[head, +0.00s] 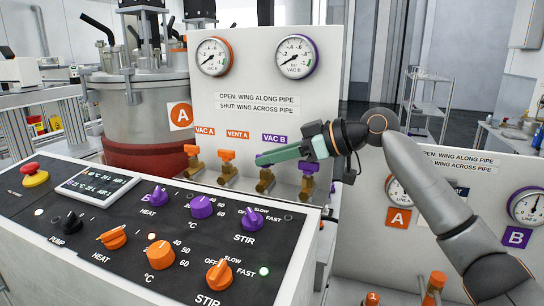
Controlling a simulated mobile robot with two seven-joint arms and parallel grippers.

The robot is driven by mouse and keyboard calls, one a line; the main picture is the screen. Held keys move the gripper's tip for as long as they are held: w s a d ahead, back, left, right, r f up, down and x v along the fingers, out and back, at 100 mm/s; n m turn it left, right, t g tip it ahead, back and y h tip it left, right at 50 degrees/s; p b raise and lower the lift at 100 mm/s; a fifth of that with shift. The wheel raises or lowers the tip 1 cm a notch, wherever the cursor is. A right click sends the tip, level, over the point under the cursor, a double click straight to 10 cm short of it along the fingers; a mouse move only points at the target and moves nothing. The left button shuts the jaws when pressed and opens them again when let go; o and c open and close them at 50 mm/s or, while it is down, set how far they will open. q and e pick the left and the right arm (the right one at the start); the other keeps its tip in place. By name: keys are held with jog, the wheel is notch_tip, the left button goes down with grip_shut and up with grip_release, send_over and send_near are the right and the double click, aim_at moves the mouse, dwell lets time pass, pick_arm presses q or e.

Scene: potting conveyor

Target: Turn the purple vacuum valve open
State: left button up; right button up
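The vacuum valve under the purple VAC B label (274,138) has a brass body (265,183) low on the white panel. Its wing is mostly hidden behind my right gripper (262,159), so I cannot tell its angle. The gripper's pale green fingers point left, with their tips just above this valve; I cannot tell whether they touch it or are open. A second purple-winged valve (308,168) stands just right, its label hidden. The purple-rimmed VAC B gauge (295,57) is above. My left gripper is out of view.
Orange-winged VAC A (191,150) and VENT A (227,156) valves stand close on the left. A console with knobs (150,230) lies in front. A steel vessel (150,115) is behind left; another gauge panel (365,240) is at right.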

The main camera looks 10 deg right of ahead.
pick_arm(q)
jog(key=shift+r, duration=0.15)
pick_arm(e)
grip_shut()
